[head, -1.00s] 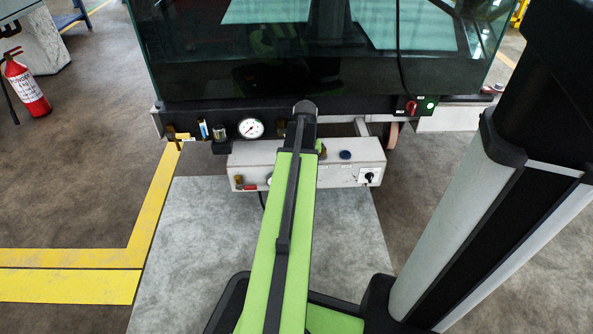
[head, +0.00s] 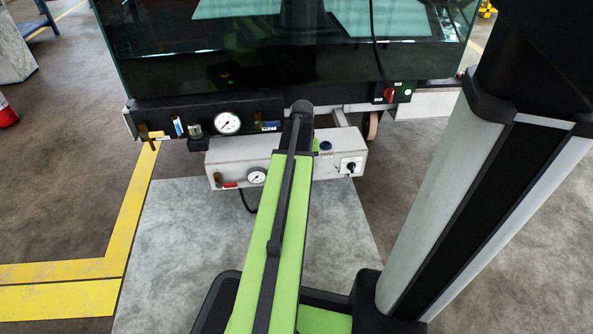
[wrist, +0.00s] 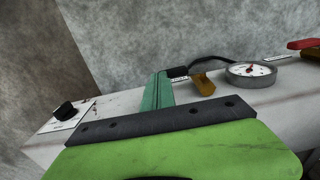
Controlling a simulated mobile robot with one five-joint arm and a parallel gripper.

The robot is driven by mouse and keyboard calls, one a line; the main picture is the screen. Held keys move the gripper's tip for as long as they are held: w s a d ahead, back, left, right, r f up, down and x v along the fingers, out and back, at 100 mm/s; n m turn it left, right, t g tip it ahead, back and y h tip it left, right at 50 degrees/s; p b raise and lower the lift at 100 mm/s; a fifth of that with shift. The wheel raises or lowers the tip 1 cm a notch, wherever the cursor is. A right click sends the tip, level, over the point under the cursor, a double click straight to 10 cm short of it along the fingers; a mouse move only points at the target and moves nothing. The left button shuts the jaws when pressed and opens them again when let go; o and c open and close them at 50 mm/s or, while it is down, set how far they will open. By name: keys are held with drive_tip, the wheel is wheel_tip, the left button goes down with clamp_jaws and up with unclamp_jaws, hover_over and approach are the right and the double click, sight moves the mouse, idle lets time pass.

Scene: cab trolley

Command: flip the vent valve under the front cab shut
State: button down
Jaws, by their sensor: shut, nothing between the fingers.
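A white box (head: 225,150) hangs under the front cab (head: 290,60). On its face, in the wrist view, are a brass fitting (wrist: 204,84) with a black part beside it, a round gauge (wrist: 251,71) and a red lever (wrist: 303,44) at the far right. In the head view, a red part (head: 231,185) sits by a brass fitting at the box's left end. I cannot tell for sure which is the vent valve. My gripper (wrist: 159,82) is shut and empty, close to the brass fitting and black part. My arm hides it in the head view.
A black rotary switch (head: 348,166) is on the box's right end. A black hose (wrist: 212,61) runs below the box. The grey floor plate (head: 180,250) in front is clear.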

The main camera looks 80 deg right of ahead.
drive_tip(key=shift+s+f+b, duration=0.3)
drive_tip(key=shift+f+b, duration=0.1)
drive_tip(key=shift+s+f+b, duration=0.15)
drive_tip(key=shift+s+b, duration=0.1)
drive_tip(key=shift+b, duration=0.05)
wheel_tip(320, 180, up, 6)
drive_tip(key=p, duration=0.7)
drive_tip(key=s+d+r+p, duration=0.1)
drive_tip(key=s+d+r, duration=0.1)
drive_tip(key=s, duration=0.6)
drive_tip(key=shift+d+p, duration=0.3)
drive_tip(key=shift+d, duration=0.45)
drive_tip(key=shift+s, duration=0.1)
